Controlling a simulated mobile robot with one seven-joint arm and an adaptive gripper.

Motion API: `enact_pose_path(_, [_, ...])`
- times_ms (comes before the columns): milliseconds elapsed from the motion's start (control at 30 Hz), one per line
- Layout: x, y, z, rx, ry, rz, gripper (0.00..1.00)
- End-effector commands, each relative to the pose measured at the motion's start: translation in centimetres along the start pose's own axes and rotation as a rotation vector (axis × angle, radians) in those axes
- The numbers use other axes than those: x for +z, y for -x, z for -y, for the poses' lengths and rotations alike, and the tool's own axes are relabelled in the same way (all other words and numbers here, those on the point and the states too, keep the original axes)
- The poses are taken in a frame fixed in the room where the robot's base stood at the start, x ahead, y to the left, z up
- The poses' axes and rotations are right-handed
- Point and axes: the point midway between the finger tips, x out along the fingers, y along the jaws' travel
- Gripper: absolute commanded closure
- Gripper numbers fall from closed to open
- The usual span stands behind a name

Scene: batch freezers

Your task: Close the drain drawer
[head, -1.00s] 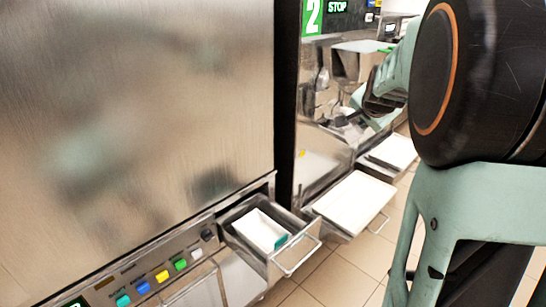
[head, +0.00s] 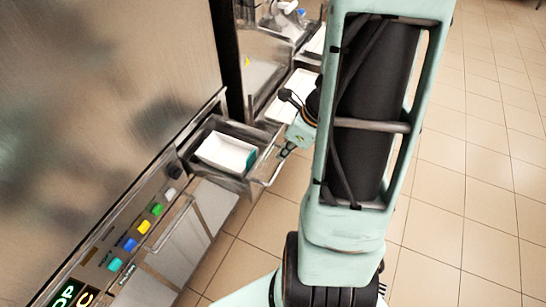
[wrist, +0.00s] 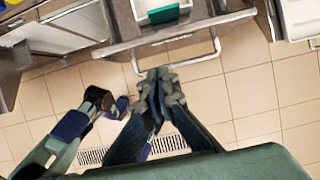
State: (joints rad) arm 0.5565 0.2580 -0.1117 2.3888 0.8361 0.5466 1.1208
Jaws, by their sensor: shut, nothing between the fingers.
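The drain drawer (head: 232,178) is a metal drawer pulled out of the nearest freezer's front. A white bin (head: 222,150) with a teal piece at its outer end sits inside. Its bar handle (head: 274,172) sticks out in front. My gripper (head: 286,153) is beside the handle on the outer side. In the wrist view the drawer front (wrist: 185,32) is at the top, with the handle (wrist: 185,65) below it. My gripper (wrist: 160,75) is shut and empty, its tips close to the handle's bar; I cannot tell whether they touch.
More open drawers with white trays (head: 295,95) stand farther along the row. Coloured buttons (head: 143,226) line the near freezer's panel. The tiled floor (head: 450,180) to the right is open, and a floor grate (wrist: 170,143) shows in the wrist view.

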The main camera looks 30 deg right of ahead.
Motion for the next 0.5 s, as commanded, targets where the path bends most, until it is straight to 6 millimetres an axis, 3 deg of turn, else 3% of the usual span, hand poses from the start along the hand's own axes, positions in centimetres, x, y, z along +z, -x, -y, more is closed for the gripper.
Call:
enact_pose_path(300, [-0.2,-6.0,0.0,0.002,0.003,-0.002,1.0])
enact_pose_path(500, [-0.1,-8.5,0.1,-0.001,0.004,-0.002,1.0])
